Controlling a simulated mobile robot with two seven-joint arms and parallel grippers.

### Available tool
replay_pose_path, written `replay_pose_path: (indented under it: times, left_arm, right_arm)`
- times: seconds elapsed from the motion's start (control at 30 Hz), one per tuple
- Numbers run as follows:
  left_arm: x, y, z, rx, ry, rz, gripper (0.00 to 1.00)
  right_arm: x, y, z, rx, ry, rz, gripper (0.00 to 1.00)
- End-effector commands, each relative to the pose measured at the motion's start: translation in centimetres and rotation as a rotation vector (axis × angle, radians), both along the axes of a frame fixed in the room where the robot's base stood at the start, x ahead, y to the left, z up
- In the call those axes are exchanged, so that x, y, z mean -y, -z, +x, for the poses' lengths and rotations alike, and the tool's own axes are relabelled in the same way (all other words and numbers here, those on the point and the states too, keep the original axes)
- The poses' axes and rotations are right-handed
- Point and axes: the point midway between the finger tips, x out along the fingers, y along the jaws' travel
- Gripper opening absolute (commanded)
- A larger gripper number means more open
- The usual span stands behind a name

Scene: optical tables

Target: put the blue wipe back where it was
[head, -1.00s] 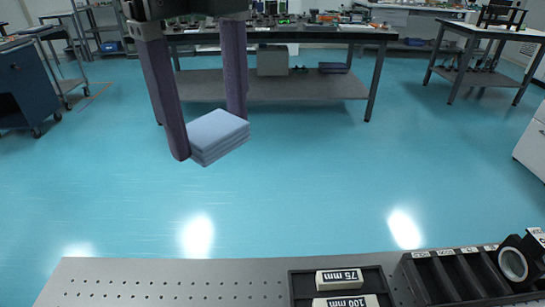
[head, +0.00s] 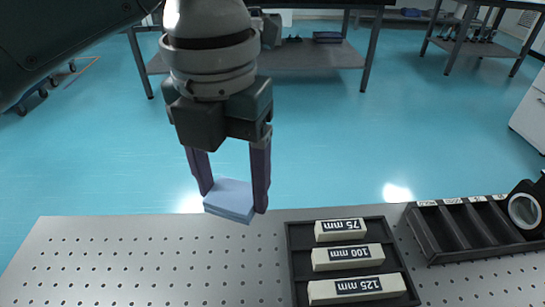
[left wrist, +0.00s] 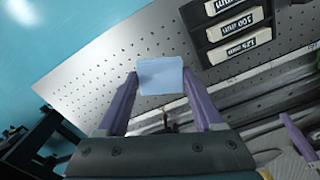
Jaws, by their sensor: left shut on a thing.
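The blue wipe (head: 229,201) is a folded light-blue pad. My left gripper (head: 234,203) is shut on it, with one purple finger on each side. In the head view the wipe hangs at the far edge of the perforated table, left of the black label tray. The left wrist view shows the wipe (left wrist: 160,76) between the fingertips of my left gripper (left wrist: 159,80), with the perforated table top behind it. I cannot tell the exact height of the wipe above the table. My right gripper is not seen in the head view.
The perforated table top (head: 130,265) is bare on the left. A black tray (head: 292,262) holds blocks marked 75, 100 and 125 mm. Right of it are a black slotted holder (head: 430,237) and a dark round-ended item (head: 523,210). Another table's shelf (head: 300,58) stands far behind.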

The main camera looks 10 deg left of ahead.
Motion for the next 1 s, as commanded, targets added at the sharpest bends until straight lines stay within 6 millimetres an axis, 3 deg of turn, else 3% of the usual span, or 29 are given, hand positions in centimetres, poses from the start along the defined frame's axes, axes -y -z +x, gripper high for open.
replay_pose_path:
  times: [0.03,0.2,0.47,0.6,0.73,1.0]
  left_arm:
    - [0.0,1.9,-0.2,-0.007,-0.002,0.002,0.24]
    - [0.0,6.2,-0.1,-0.004,-0.002,0.000,0.24]
    - [0.0,8.9,0.0,-0.001,-0.002,0.000,0.24]
    - [0.0,11.3,-0.1,-0.002,-0.003,0.000,0.24]
    - [0.0,12.5,0.0,0.001,-0.001,0.000,0.24]
    - [0.0,12.5,0.0,0.001,-0.001,0.000,0.24]
  right_arm:
    - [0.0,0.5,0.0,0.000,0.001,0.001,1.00]
    - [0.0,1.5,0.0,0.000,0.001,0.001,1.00]
    - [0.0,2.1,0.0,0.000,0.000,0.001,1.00]
    - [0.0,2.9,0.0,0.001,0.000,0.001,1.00]
    - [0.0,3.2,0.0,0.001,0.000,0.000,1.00]
    - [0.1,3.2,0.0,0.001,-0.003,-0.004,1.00]
